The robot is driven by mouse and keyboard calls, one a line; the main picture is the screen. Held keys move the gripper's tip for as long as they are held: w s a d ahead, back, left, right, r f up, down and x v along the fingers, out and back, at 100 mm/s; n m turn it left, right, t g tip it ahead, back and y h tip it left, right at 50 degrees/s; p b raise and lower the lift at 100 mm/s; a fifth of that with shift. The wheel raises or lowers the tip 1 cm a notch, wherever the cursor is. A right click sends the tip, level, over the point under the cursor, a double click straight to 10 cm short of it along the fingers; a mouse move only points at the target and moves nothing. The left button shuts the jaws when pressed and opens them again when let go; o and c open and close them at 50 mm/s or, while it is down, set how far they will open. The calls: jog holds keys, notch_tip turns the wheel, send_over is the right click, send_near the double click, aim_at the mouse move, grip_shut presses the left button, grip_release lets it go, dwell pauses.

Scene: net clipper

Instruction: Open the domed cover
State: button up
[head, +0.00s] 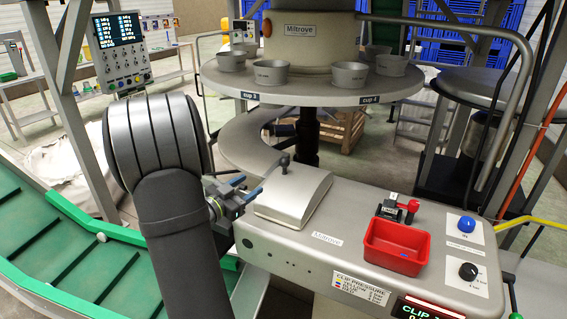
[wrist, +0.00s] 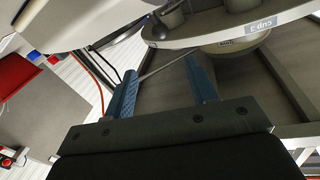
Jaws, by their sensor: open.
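The domed cover (head: 293,198) is a smooth grey curved lid on the left part of the grey clipper housing, and it looks closed. A dark round knob (head: 284,161) stands on a short stem at its back left edge. My gripper (head: 252,182) is to the left of the cover, near its upper left edge, with blue fingers pointing right towards the knob. In the wrist view the two blue fingers (wrist: 163,78) are apart with nothing clearly held between them.
A red bin (head: 397,246), a blue button (head: 467,225) and a black dial (head: 468,271) are on the housing to the right. A round carousel (head: 310,92) with several cups stands behind. A green conveyor (head: 60,251) runs along the left.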

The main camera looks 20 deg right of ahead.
aim_at(281, 164)
jog(key=x, duration=1.7)
jog(key=shift+w+d, duration=0.1)
jog(key=shift+d, duration=0.05)
grip_shut()
jog(key=shift+r, duration=0.15)
